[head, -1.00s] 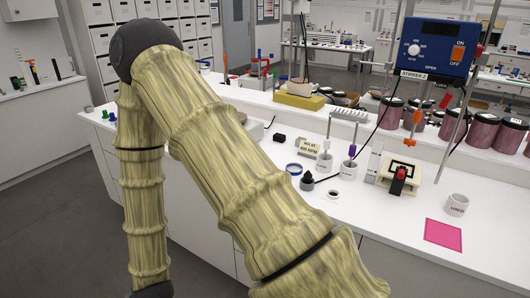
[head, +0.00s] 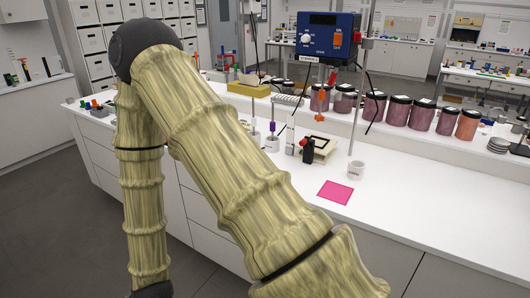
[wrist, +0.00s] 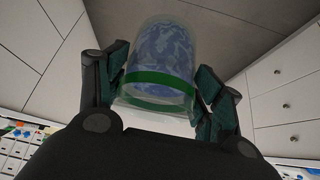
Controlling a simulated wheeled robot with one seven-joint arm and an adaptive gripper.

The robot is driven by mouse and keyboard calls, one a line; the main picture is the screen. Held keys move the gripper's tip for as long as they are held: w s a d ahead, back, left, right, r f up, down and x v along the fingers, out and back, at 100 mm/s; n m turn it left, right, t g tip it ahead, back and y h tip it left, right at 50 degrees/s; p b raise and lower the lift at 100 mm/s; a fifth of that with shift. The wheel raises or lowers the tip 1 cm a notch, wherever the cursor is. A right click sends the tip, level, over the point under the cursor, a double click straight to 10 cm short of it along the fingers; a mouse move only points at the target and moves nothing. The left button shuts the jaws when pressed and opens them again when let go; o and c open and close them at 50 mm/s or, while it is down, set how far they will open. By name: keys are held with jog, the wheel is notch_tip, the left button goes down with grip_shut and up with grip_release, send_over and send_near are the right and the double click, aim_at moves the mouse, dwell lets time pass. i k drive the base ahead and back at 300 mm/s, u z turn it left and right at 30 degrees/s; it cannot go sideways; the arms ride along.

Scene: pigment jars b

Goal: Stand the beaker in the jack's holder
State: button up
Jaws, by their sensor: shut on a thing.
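The beaker (wrist: 160,62) is a clear, round vessel with a green band and a bluish patterned look. It fills the middle of the wrist view, between the dark fingers of my gripper (wrist: 164,82). My gripper is shut on it, and floor and white cabinet fronts show behind it. In the head view a low cream jack (head: 322,149) with a dark square frame on top stands on the bench, below the stirrer. I take this frame as its holder. A black and red part stands at its left. My gripper and the beaker do not show in the head view.
The blue stirrer box (head: 328,38) hangs on a stand, with an orange piece (head: 320,97) above the jack. A white cup (head: 356,170) and a pink mat (head: 336,192) are at the right. Pigment jars (head: 398,110) line the back ledge. The right bench is mostly clear.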

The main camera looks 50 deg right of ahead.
aim_at(317, 144)
jog(key=k, duration=0.1)
jog(key=z, duration=0.75)
